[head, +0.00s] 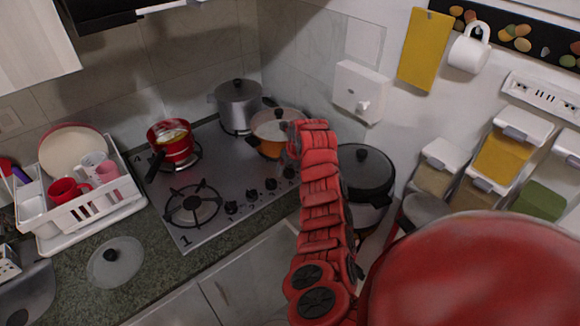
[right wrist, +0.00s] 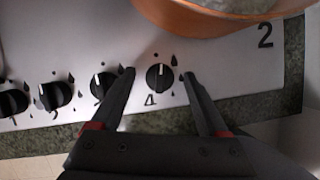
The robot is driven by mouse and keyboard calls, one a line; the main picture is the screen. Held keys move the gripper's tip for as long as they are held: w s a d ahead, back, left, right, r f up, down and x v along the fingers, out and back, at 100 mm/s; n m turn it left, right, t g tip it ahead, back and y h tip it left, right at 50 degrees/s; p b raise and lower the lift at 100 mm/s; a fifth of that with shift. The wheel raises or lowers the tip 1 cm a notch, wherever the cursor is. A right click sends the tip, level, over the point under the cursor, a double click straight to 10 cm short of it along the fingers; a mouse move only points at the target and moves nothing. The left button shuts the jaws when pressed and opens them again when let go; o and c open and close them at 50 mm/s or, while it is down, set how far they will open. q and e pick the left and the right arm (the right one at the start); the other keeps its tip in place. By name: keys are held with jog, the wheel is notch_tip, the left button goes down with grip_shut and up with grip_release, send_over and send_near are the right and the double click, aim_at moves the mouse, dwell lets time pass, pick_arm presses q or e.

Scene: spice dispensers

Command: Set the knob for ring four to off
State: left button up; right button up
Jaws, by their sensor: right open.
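The knob for ring four (right wrist: 160,77) is black with a white pointer mark, at the right end of the knob row above the label 4. Its mark points up, close to a dot on the panel, with flame symbols on its right. My right gripper (right wrist: 159,76) is open, its two dark fingers on either side of this knob, with a visible gap to each. In the head view my red right arm reaches to the hob (head: 222,170) and hides the gripper's fingers. My left gripper is not in view.
An orange pot (head: 270,125) stands just behind the knobs; a red pot (head: 172,140) and a grey pot (head: 236,103) stand farther back. A black cooker (head: 365,175) is right of my arm. A dish rack (head: 95,205) and a glass lid (head: 116,262) are at left.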

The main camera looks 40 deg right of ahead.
jog(key=shift+c, duration=0.3)
grip_shut()
jog(key=shift+f+b, duration=0.25)
jog(key=shift+b, duration=0.2)
jog(key=shift+d+n+y+b, duration=0.15)
jog(key=shift+n+y+b, duration=0.25)
jog(key=shift+n+b, duration=0.65)
jog(key=shift+r+n+b, duration=0.1)
jog(key=shift+n+b, duration=0.2)
jog(key=shift+n, duration=0.05)
jog(key=shift+r, duration=0.1)
jog(key=shift+o, duration=0.3)
grip_release()
